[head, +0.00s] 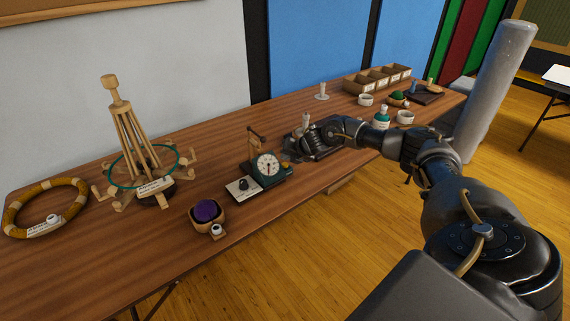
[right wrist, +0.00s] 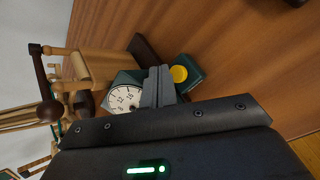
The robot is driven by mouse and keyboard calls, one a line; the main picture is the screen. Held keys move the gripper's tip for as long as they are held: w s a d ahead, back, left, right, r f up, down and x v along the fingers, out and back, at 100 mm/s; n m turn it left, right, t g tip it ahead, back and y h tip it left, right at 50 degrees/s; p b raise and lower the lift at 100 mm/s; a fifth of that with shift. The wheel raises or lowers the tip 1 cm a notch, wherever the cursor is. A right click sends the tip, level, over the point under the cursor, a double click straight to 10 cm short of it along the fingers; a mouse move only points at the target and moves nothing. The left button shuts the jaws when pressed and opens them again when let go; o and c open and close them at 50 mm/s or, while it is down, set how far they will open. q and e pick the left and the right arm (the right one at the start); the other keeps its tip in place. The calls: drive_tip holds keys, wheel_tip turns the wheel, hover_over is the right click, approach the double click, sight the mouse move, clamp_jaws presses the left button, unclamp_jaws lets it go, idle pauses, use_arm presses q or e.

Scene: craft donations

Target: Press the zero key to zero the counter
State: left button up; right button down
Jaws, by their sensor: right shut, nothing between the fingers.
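The counter is a dark green device with a round white dial (head: 268,164), standing near the middle of the table. Its dial (right wrist: 124,98) also shows in the right wrist view. A round yellow key (right wrist: 179,74) sits on the green body beside the dial there; I cannot make it out in the head view. My right gripper (head: 290,153) is just right of and behind the counter. Its shut, empty fingers (right wrist: 158,86) appear between dial and yellow key in the right wrist view; contact with the key is not visible. My left gripper is not in view.
A white card with a dark knob (head: 243,186) lies in front of the counter. A bowl with a purple ball (head: 206,210), a wooden yarn swift (head: 140,152) and a wrapped ring (head: 17,213) stand left. Cups, a bottle (head: 383,119) and a divided box (head: 370,85) are right.

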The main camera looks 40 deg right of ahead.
sight(287, 165)
drive_tip(key=shift+r+p, duration=1.7)
drive_tip(key=shift+r, duration=0.65)
drive_tip(key=shift+f, duration=0.1)
